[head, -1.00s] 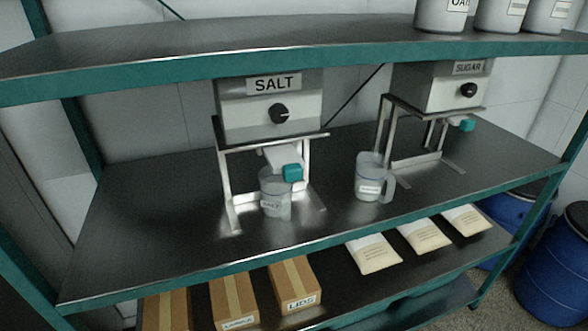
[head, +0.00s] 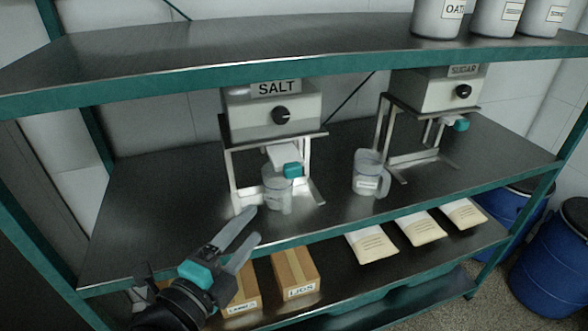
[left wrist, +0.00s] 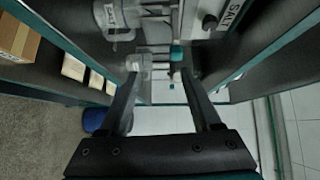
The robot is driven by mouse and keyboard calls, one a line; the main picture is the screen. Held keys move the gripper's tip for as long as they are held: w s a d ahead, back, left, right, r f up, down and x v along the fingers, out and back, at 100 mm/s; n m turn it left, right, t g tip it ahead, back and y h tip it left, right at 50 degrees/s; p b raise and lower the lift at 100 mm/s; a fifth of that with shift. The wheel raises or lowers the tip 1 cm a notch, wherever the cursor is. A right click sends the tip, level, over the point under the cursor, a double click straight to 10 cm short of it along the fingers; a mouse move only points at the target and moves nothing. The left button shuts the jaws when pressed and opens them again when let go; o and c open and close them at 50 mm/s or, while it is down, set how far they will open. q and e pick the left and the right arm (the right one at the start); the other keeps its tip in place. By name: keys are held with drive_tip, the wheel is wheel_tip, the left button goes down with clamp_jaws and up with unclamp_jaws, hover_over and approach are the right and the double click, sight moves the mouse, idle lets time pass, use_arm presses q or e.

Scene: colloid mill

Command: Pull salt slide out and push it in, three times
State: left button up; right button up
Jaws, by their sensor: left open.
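The salt dispenser (head: 272,118) stands on the middle shelf, with a black knob and a SALT label. The salt slide (head: 292,170) has a teal end that sticks out below the dispenser's front. A clear jug (head: 276,190) stands under it, partly behind the teal end. My left gripper (head: 254,225) is open and empty, at the shelf's front edge, left of and below the slide and apart from it. In the left wrist view the open fingers (left wrist: 160,74) have nothing between them. My right gripper is not in view.
The sugar dispenser (head: 438,90) stands to the right, with another jug (head: 369,175) in front of its left side. The upper shelf (head: 300,66) overhangs the dispensers. Boxes (head: 295,272) and pouches (head: 371,244) lie on the lower shelf. The middle shelf's left part is bare.

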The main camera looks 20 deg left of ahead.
sight(289, 176)
use_arm(q)
drive_tip(key=shift+m, duration=0.3)
drive_tip(key=shift+w+d+r+b, duration=0.2)
drive_tip(key=shift+w+d+r, duration=0.35)
drive_tip(key=shift+w, duration=1.85)
drive_tip(key=shift+w+d+r+b, duration=0.3)
drive_tip(key=shift+w+d, duration=0.35)
drive_tip(key=shift+w, duration=1.75)
drive_tip(key=shift+w+d+r+b, duration=0.15)
drive_tip(key=shift+w+d+r, duration=0.4)
drive_tip(key=shift+w, duration=1.85)
clamp_jaws()
drive_tip(key=shift+f, duration=0.1)
